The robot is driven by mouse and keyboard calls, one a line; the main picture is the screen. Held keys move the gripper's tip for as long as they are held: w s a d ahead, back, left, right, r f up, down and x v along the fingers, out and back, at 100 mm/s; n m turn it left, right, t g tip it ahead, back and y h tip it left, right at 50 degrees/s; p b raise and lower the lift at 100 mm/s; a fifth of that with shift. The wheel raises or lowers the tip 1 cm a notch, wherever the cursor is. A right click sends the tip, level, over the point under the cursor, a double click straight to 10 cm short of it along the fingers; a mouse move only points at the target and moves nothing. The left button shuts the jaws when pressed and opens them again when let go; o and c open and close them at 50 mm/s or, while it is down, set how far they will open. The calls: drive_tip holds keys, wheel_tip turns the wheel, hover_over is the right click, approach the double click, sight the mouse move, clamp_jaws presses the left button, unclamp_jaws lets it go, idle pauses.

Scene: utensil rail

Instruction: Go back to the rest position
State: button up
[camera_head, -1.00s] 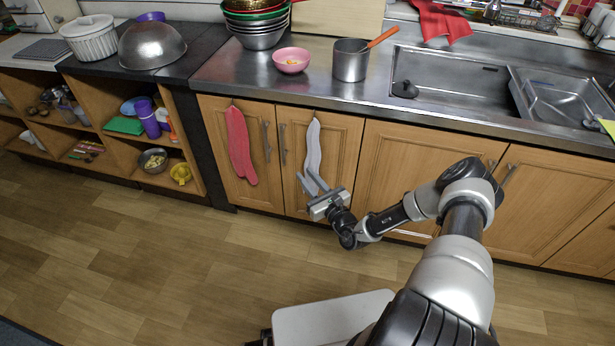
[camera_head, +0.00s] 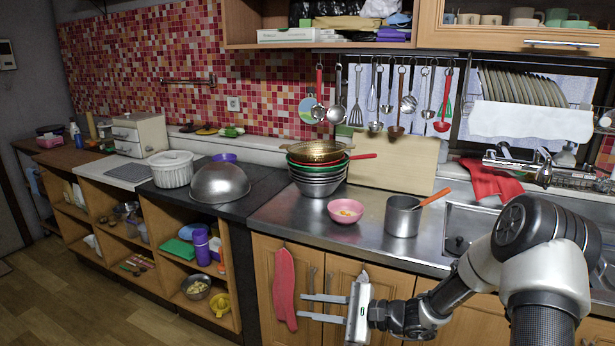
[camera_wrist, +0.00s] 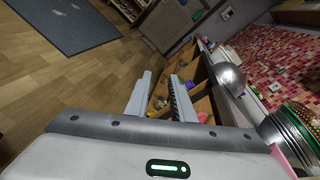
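My gripper (camera_head: 325,308) is in front of the lower cabinet doors, below the counter edge, with its fingers pointing left. The two fingers are apart with nothing between them. In the wrist view the open fingers (camera_wrist: 160,100) also show, with the floor and shelves beyond. My arm reaches in from the right side of the head view. Several utensils hang from the rail (camera_head: 390,55) above the counter, among them a red ladle (camera_head: 442,125). A red cloth (camera_head: 285,288) hangs on the cabinet door behind the fingers.
A pink bowl (camera_head: 345,210), a steel pot (camera_head: 403,217) and stacked colanders (camera_head: 317,170) stand on the counter (camera_head: 290,218). An upturned metal bowl (camera_head: 220,183) is further left. Open shelves (camera_head: 150,250) stand left of the cabinets. Floor (camera_head: 60,310) at lower left is clear.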

drive_tip(key=s+r+n+g+h, duration=0.6)
drive_tip(key=s+r+n, duration=0.4)
drive_tip(key=s, duration=0.4)
drive_tip(key=s+d+r+n+t+h, duration=0.5)
drive_tip(key=s+d+r+h, duration=0.3)
drive_tip(key=s+d+r, duration=0.4)
drive_tip(key=shift+s+d+r+t+h, duration=0.2)
drive_tip(key=shift+s+d+t+h, duration=0.2)
drive_tip(key=shift+s+t, duration=0.15)
drive_tip(key=shift+s, duration=0.1)
